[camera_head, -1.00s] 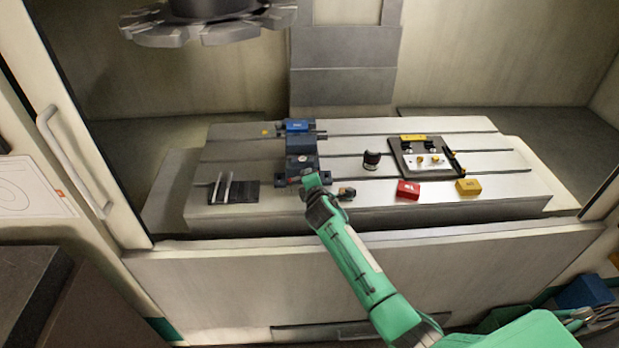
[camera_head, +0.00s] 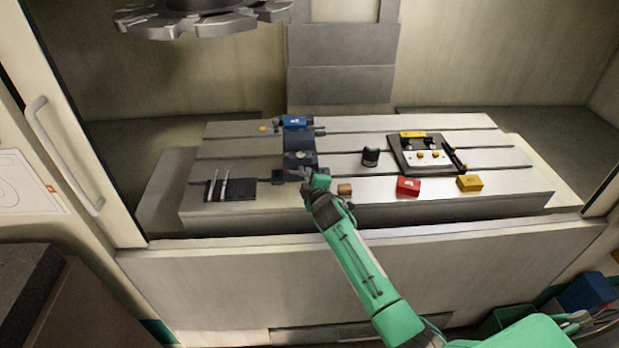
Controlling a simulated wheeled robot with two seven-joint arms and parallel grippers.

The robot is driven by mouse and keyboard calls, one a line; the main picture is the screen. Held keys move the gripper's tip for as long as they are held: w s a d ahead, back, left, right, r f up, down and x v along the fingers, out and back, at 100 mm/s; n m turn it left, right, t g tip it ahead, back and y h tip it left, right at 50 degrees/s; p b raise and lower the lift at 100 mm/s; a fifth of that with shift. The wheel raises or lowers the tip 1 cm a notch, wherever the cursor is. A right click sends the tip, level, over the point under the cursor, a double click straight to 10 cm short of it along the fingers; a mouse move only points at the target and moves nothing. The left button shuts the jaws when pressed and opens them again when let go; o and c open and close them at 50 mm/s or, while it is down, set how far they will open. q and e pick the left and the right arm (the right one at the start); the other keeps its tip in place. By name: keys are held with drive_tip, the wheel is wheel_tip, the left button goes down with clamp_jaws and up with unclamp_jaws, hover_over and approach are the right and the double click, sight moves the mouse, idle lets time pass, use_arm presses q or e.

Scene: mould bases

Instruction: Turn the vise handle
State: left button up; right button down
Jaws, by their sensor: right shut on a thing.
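The dark vise (camera_head: 299,158) stands on the left half of the grey slotted table, with a blue block (camera_head: 294,122) at its far end. My right gripper (camera_head: 304,187) is at the near end of the vise, its green arm reaching in from the lower right. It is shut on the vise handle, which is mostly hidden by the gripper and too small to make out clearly. My left gripper is not in view.
A black pad with metal rods (camera_head: 233,190) lies left of the vise. A small brown block (camera_head: 344,189), a red box (camera_head: 408,187) and a yellow box (camera_head: 469,183) sit along the front edge. A dark round piece (camera_head: 371,157) and a fixture plate (camera_head: 407,164) stand further right.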

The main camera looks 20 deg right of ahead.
drive_tip(key=shift+f, duration=0.1)
drive_tip(key=c, duration=1.5)
unclamp_jaws()
drive_tip(key=shift+s, duration=0.15)
drive_tip(key=s+a+r+b, duration=0.1)
drive_tip(key=s+r+b, duration=0.1)
drive_tip(key=s, duration=1.1)
drive_tip(key=shift+s, duration=0.2)
